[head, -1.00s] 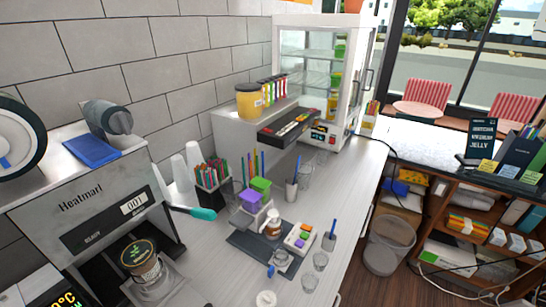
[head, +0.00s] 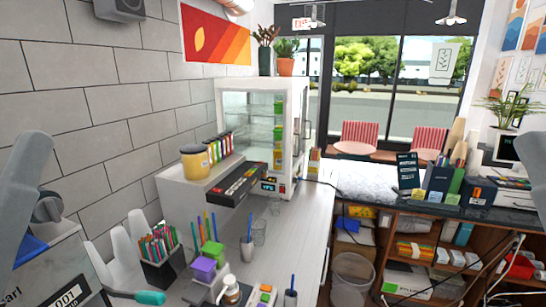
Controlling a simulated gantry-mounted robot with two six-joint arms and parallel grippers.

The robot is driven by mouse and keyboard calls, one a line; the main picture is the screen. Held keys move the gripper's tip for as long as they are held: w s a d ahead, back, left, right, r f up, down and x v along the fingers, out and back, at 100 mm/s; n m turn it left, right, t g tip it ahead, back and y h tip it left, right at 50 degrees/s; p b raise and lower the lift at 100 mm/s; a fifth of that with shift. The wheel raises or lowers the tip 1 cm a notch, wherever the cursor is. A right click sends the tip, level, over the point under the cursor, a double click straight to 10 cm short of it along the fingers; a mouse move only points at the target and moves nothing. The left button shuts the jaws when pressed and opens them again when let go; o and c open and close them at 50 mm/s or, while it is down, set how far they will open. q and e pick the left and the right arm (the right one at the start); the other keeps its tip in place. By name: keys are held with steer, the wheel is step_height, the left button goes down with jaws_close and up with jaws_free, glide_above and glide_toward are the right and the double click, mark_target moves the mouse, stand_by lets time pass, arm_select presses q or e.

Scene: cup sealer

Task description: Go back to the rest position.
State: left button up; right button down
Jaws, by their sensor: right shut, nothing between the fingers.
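My right gripper (head: 529,155) shows as a plain grey shape at the right edge, raised in front of the shelves. It is shut and empty, touching nothing that I can see. A grey part of my left arm stands at the left edge, in front of the sealer; I do not see the left fingers.
A glass display case (head: 262,130) stands at the back. A dark wooden shelf (head: 430,222) and bin (head: 352,277) are at right.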

step_height(320, 180, up, 15)
steer(key=p, duration=1.2)
steer(key=shift+r, duration=0.15)
stand_by(1.0)
